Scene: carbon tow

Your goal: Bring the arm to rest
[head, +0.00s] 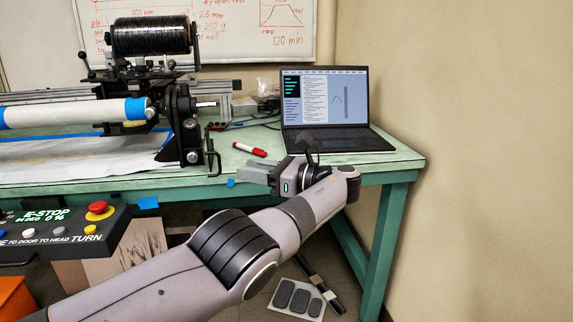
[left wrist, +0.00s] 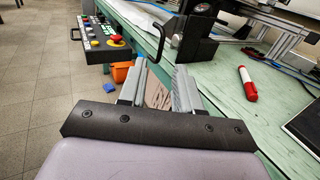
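My left arm (head: 220,250) reaches in from the lower left and extends toward the right end of the green workbench (head: 400,162). My left gripper (head: 246,172) is at the bench's front edge, in front of the laptop, with its fingers pointing left. In the left wrist view the two grey fingers of this gripper (left wrist: 161,72) stand apart with nothing between them. A black clamp handle shows just beyond the fingertips in that view. My right gripper is not in view.
A red marker (head: 250,149) lies on the bench near the gripper. A laptop (head: 325,105) stands open behind it. A winding machine (head: 177,120) with a black spool is at left. An E-stop panel (head: 62,230) juts out front left, above an orange bin (head: 16,298).

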